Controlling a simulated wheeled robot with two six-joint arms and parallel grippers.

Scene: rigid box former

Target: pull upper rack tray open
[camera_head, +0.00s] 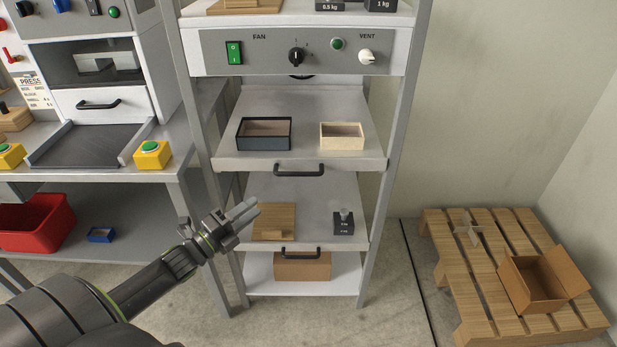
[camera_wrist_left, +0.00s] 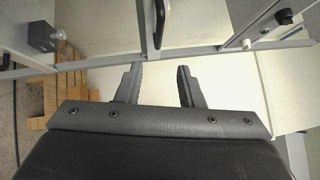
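The upper rack tray (camera_head: 300,107) is a grey shelf with a black bar handle (camera_head: 299,170) on its front edge. A dark box and a pale wooden box rest on it. How far it stands out from the rack is hard to tell. My left gripper (camera_head: 250,209) is below and left of that handle, apart from it, in front of the lower tray's left side. In the left wrist view its two fingers (camera_wrist_left: 159,72) are spread with nothing between them. A black handle (camera_wrist_left: 158,22) shows beyond them; I cannot tell which tray it belongs to. My right gripper is out of view.
The lower tray (camera_head: 315,205) holds a wooden board (camera_head: 274,221) and a dark weight (camera_head: 344,222), with its own handle (camera_head: 300,252). A control panel (camera_head: 318,52) sits above. The press table (camera_head: 100,167) stands left; a pallet (camera_head: 480,285) with an open carton (camera_head: 543,281) lies right.

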